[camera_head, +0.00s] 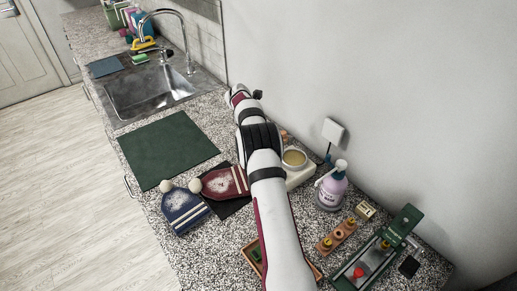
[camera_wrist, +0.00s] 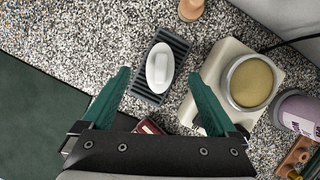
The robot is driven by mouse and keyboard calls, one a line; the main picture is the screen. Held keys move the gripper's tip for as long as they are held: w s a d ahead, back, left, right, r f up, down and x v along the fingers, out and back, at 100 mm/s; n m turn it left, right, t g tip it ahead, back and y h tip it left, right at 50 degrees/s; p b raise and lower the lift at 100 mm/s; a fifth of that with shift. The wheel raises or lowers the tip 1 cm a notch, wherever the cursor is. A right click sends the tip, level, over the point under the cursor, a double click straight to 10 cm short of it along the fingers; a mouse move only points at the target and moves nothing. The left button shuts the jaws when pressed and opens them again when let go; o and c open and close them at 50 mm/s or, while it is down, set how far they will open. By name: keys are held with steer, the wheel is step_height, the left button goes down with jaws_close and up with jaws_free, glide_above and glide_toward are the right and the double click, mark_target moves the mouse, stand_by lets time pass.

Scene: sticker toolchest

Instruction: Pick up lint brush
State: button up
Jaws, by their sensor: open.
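In the wrist view, a white oval piece (camera_wrist: 160,67) lies on a dark ribbed rectangular base (camera_wrist: 146,92). I cannot tell whether this is the lint brush or a soap on a dish. A wooden piece (camera_wrist: 190,9), cut by the top edge, could also be part of a brush. My gripper (camera_wrist: 159,73) is open and empty, its green fingers apart, one towards each side of the white oval piece. Its height above the counter is unclear. In the head view my arm hides the gripper and the ribbed base.
A cream warmer with a yellow-filled bowl (camera_wrist: 252,82) stands close to the right finger, with a pump bottle (camera_head: 331,187) beyond. A green-framed tool (camera_head: 378,250) stands at the front right.

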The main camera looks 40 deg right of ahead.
steer(key=x, duration=0.5)
steer(key=shift+s+a+f, duration=0.1)
steer(key=shift+s, duration=0.05)
jaws_close()
